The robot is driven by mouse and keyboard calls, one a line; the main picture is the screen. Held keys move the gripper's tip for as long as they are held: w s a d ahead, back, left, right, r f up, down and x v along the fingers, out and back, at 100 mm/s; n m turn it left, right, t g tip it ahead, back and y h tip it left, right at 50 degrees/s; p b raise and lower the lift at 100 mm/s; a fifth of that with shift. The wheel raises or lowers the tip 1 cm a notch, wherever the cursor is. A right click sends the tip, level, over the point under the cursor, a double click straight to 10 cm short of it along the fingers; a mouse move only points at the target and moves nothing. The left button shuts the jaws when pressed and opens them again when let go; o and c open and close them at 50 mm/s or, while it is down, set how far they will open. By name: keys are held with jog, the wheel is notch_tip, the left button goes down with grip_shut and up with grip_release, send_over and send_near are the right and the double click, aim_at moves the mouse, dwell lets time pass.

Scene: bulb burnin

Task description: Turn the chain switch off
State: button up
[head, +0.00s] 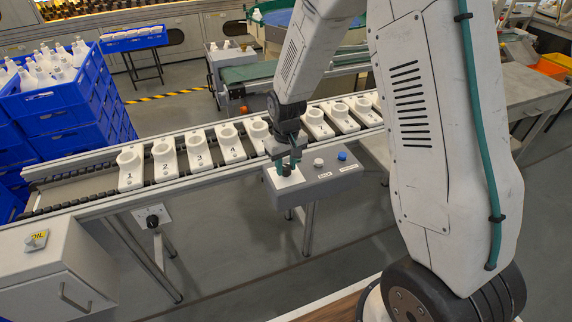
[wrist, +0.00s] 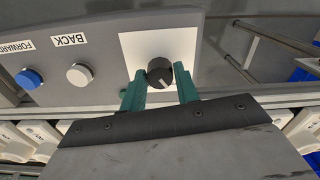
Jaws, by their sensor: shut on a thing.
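A black rotary knob (wrist: 160,71) with a white pointer line sits on a white square plate (wrist: 134,45) on the grey control box (head: 345,180). In the wrist view its pointer line points toward the lower right. My gripper (wrist: 160,76) has its green fingers on either side of the knob, shut on it. In the head view my gripper (head: 286,168) reaches down to the left end of the box and partly hides the knob. No label naming the knob as the chain switch is legible.
On the same box are a white BACK button (wrist: 79,75) and a blue FORWARD button (wrist: 29,78). Behind it runs a conveyor (head: 90,187) with numbered white holders (head: 163,158). Another black knob (head: 152,221) is on a plate below the conveyor. Blue crates (head: 60,130) stand left.

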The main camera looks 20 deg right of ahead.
aim_at(286, 167)
jog(key=shift+n, duration=0.3)
jog(key=o, duration=1)
jog(key=shift+c, duration=0.2)
notch_tip(286, 167, up, 8)
jog(key=shift+f, duration=0.1)
